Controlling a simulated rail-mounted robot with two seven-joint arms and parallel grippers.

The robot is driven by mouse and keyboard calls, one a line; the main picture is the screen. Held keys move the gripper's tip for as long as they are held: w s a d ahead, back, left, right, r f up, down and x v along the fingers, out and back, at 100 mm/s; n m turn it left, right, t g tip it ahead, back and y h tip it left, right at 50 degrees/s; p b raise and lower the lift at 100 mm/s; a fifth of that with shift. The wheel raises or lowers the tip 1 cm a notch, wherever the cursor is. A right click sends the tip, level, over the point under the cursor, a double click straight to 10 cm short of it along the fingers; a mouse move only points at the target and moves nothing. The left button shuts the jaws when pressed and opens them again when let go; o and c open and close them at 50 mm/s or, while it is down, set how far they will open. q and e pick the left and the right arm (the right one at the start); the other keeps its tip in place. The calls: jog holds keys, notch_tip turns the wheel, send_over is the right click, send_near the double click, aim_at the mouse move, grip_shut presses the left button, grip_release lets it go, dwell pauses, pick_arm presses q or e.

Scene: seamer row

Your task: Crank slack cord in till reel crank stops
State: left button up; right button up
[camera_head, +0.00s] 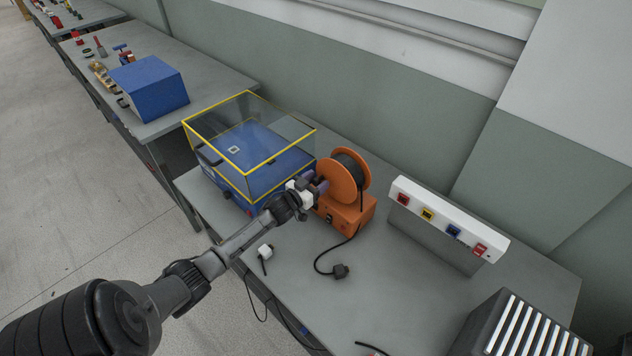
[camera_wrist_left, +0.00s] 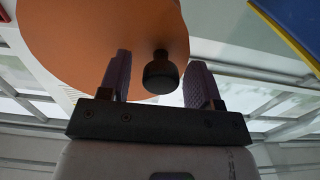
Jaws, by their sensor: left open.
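The orange cord reel (camera_head: 343,178) stands on the grey bench, with dark cord wound on its drum and an orange base (camera_head: 352,212) below. In the left wrist view the orange reel disc (camera_wrist_left: 95,35) fills the upper left, and the black crank knob (camera_wrist_left: 160,74) sits between my two purple fingers. My left gripper (camera_head: 318,188) is open around the knob, with gaps on both sides. In the head view the knob is hidden by the gripper. A black cord (camera_head: 322,262) runs from the base to a plug (camera_head: 341,271) on the bench. My right gripper is out of view.
A blue machine with a yellow-edged clear cover (camera_head: 250,135) stands just left of the reel. A white panel with coloured sockets (camera_head: 440,218) stands to the right. A slatted dark box (camera_head: 525,330) is at the front right. A small white-headed item (camera_head: 265,250) lies near the front edge.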

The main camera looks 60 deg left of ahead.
aim_at(324, 169)
pick_arm(q)
jog(key=shift+c, duration=0.4)
grip_shut()
notch_tip(324, 169, up, 2)
jog(key=m+p, duration=0.2)
jog(key=m, duration=0.1)
jog(key=shift+a+m, duration=0.1)
jog(key=shift+m, duration=0.3)
jog(key=shift+r+m+p, duration=0.45)
jog(key=shift+r+m, duration=0.1)
jog(key=shift+m, duration=0.75)
jog(key=shift+d+r+m, duration=0.1)
jog(key=shift+d+m, duration=0.1)
jog(key=shift+m, duration=0.1)
